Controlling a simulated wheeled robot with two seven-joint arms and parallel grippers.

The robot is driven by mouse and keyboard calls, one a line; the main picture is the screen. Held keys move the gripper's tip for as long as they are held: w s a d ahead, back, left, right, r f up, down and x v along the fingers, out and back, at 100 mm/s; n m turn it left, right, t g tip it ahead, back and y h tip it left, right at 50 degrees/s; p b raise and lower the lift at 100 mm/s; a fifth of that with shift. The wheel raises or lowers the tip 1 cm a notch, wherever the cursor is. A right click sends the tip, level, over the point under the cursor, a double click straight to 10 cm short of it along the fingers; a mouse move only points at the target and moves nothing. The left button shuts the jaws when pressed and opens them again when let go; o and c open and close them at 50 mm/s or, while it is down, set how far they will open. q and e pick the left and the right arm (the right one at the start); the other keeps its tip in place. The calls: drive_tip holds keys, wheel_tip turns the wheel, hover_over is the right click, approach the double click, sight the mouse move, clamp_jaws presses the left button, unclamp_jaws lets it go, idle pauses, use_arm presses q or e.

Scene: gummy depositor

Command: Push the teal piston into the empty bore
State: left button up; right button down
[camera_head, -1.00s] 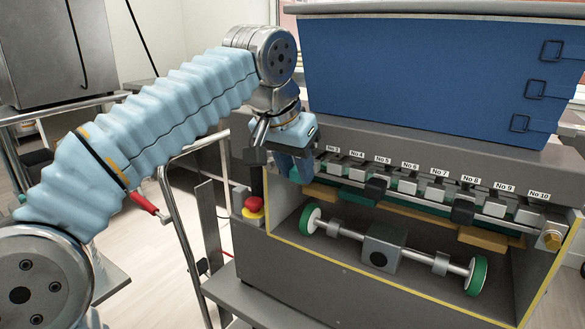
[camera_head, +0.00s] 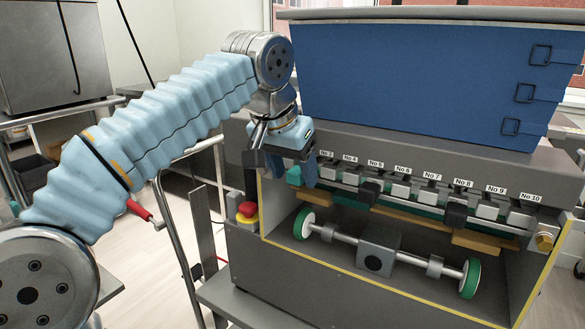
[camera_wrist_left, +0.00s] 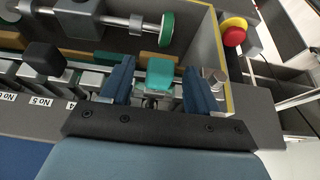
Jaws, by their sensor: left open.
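The teal piston (camera_wrist_left: 160,73) shows in the left wrist view as a teal block between my two blue fingers, with a gap on each side. In the head view its teal end (camera_head: 294,175) shows at the left end of the piston row, below my gripper. My left gripper (camera_wrist_left: 159,88) is open around the piston and not clamped on it. It also shows in the head view (camera_head: 290,168), at the left end of the machine front. The bore behind the piston is hidden by the piston and gripper. My right gripper is not in view.
Numbered grey blocks (camera_head: 401,190) with some black caps run right along a rail. Below, a shaft with green-rimmed wheels (camera_head: 303,223) lies in a yellow-edged recess. A red and yellow stop button (camera_head: 247,211) is left of it. A blue hopper (camera_head: 420,80) stands above.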

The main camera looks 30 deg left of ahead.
use_arm(q)
drive_tip(key=shift+r, duration=0.1)
drive_tip(key=v, duration=1.1)
drive_tip(key=shift+s+r, duration=0.25)
drive_tip(key=shift+r, duration=0.1)
